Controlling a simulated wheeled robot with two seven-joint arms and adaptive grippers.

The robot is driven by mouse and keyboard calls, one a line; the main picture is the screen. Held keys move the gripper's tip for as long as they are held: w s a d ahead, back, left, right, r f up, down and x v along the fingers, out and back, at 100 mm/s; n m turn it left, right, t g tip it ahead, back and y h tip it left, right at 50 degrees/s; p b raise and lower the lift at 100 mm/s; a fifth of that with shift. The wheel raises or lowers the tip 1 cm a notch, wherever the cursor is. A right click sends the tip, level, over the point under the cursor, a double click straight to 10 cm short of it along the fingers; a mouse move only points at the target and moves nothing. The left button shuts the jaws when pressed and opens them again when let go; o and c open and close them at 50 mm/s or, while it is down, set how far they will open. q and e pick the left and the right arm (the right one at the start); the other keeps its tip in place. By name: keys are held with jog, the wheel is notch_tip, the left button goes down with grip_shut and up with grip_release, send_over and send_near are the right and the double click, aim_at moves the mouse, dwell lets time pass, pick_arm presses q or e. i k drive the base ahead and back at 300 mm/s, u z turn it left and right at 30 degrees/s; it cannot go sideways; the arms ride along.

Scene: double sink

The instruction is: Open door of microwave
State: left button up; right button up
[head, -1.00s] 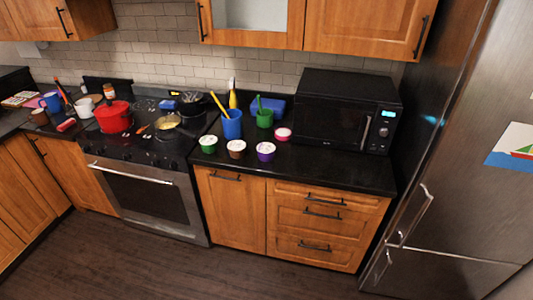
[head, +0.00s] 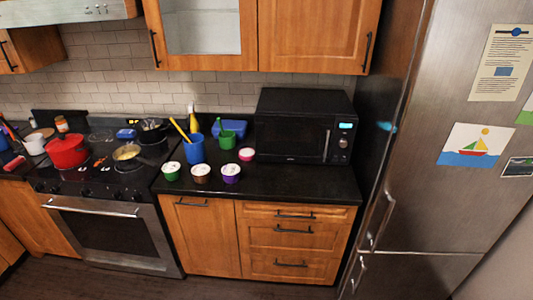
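The black microwave (head: 300,125) stands on the dark counter at the right end, next to the fridge. Its door (head: 290,139) faces me and looks shut. A silver upright handle (head: 327,145) sits near the door's right edge, left of the control panel (head: 343,140) with its lit display. Neither of my grippers shows in the head view.
The fridge (head: 440,190) rises close to the microwave's right. Several small tubs, a blue cup (head: 196,149) and a green cup (head: 225,142) stand left of it. The counter (head: 285,184) before the microwave is clear. A stove (head: 100,205) with a red pot (head: 67,151) is at left.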

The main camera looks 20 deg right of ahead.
aim_at(281, 138)
jog(key=z, duration=0.65)
jog(key=i, duration=1.4)
jog(key=z, duration=0.15)
